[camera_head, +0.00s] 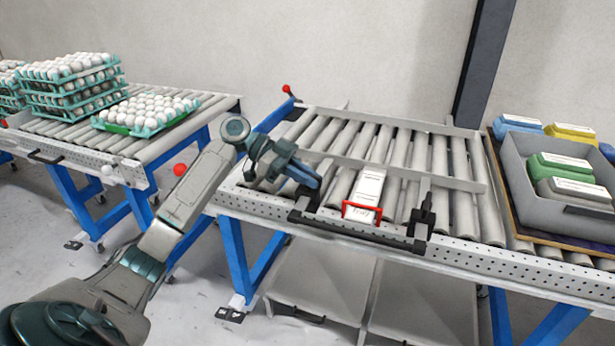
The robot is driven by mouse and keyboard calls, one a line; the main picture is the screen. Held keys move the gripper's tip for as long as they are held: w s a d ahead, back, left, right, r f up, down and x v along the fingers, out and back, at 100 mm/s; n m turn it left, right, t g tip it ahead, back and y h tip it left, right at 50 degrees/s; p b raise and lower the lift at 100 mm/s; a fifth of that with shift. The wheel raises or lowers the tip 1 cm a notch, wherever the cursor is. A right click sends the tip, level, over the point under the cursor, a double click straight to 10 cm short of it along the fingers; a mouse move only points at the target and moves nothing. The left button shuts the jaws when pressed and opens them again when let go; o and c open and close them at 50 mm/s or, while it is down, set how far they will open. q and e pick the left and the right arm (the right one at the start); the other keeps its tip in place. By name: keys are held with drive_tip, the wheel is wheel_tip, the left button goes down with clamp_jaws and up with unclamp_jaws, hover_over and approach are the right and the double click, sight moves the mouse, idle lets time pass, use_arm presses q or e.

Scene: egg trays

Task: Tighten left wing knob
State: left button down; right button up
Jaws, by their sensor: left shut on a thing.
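My left gripper (312,180) reaches in from the left over the front edge of the middle roller conveyor (470,253). It is shut at the left end of the black front bar (360,233), where the left wing knob is mostly hidden behind the fingers. The knob's angle cannot be told. A matching black wing knob (426,214) stands at the bar's right end with nothing touching it. My right gripper is out of view.
A white labelled carton (371,184) with a red frame (361,212) stands between the knobs. Egg trays (150,122) sit on the left conveyor. A grey crate (535,205) with coloured boxes is at right. Rollers between carton and crate are bare.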

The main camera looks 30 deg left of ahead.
use_arm(q)
drive_tip(key=c, duration=1.5)
unclamp_jaws()
drive_tip(key=v, duration=1)
drive_tip(key=shift+a+r+b, duration=0.1)
drive_tip(key=shift+a+b, duration=0.25)
drive_tip(key=shift+b, duration=0.05)
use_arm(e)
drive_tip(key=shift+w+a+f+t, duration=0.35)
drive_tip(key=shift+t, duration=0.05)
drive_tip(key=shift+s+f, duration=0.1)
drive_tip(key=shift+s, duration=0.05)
